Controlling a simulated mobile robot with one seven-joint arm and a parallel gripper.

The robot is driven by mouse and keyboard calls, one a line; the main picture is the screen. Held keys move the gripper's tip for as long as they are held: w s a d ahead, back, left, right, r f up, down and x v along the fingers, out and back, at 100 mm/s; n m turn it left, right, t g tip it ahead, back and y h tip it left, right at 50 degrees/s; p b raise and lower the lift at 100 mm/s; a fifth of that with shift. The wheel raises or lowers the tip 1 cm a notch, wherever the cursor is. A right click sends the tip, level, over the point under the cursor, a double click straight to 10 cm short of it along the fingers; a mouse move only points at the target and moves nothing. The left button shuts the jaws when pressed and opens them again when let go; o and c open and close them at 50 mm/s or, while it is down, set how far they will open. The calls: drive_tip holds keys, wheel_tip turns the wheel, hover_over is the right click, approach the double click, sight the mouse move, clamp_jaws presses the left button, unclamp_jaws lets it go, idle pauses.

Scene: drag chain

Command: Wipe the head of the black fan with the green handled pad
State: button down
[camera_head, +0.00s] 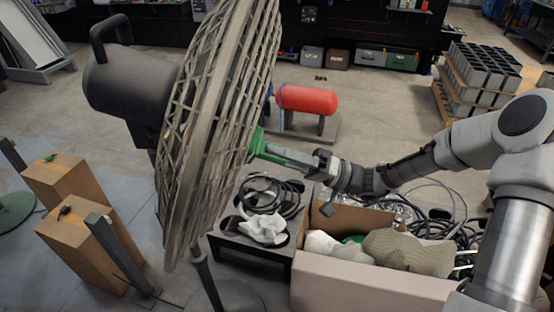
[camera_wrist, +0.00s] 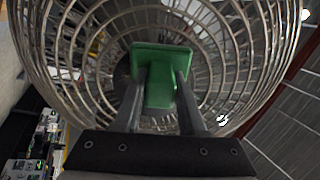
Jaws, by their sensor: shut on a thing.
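The black fan's head is a large round wire cage (camera_head: 215,125) that stands tilted in the head view, with a dark motor housing (camera_head: 130,85) behind it. In the wrist view the cage (camera_wrist: 225,60) fills most of the picture. My gripper (camera_head: 278,152) is on the right, front side of the cage. It is shut on the green handled pad (camera_wrist: 162,65), whose green edge also shows in the head view (camera_head: 256,142). The pad is at or very near the cage front; I cannot tell whether it touches. The cage's rim hides part of the pad in the head view.
Below my arm stand a dark table (camera_head: 250,250) with coiled cable and a white cloth, and an open box (camera_head: 370,285) with cloths. A red tank (camera_head: 307,99) is behind. Open floor lies beyond the tank.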

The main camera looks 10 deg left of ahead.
sight(284, 147)
drive_tip(key=w+b, duration=0.1)
drive_tip(key=w, duration=0.5)
drive_tip(key=shift+w+a+b, duration=0.25)
drive_tip(key=shift+a+b, duration=0.15)
drive_tip(key=shift+a, duration=0.05)
